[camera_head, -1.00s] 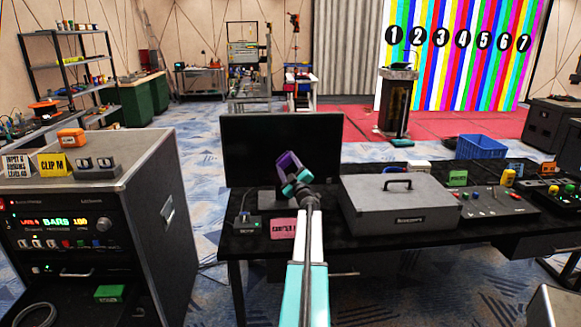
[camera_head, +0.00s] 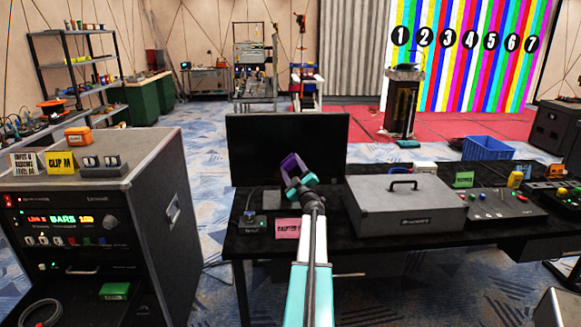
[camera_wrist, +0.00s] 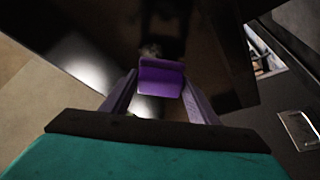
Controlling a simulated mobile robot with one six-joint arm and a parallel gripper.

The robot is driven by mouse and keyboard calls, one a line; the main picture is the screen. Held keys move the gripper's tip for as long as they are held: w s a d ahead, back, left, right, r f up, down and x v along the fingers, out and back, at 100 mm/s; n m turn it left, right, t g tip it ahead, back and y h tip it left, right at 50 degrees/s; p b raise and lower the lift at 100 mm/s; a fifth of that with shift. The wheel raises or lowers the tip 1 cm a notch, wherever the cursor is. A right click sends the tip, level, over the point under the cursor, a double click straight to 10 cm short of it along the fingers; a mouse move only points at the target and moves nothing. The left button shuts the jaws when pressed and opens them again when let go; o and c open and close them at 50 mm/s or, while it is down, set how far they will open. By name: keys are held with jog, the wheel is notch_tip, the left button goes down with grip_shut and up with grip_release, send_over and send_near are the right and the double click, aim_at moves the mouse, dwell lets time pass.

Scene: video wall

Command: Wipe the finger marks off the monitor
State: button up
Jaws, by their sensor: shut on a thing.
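The monitor (camera_head: 255,145) stands on the black desk with its dark screen facing me; its screen also fills much of the wrist view (camera_wrist: 85,35). My gripper (camera_head: 293,170) is in front of the lower right part of the screen. Its purple fingers are shut on a small purple pad (camera_wrist: 160,78), which looks like a folded cloth. A faint pale smudge (camera_wrist: 150,50) shows on the dark screen just beyond the pad. I cannot tell whether the pad touches the screen.
A grey case (camera_head: 405,208) lies on the desk (camera_head: 260,243) right of my arm. A pink note (camera_head: 287,228) and a small black box (camera_head: 252,222) are below the monitor. An equipment rack (camera_head: 150,215) stands at the left. A blue crate (camera_head: 488,148) is at the right.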

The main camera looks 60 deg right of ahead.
jog(key=shift+s+a, duration=0.5)
jog(key=shift+a, duration=0.2)
jog(key=shift+s+a, duration=0.45)
jog(key=shift+a, duration=0.2)
jog(key=shift+s+a, duration=0.45)
jog(key=shift+a, duration=0.2)
jog(key=shift+s+a, duration=0.45)
jog(key=shift+a, duration=0.15)
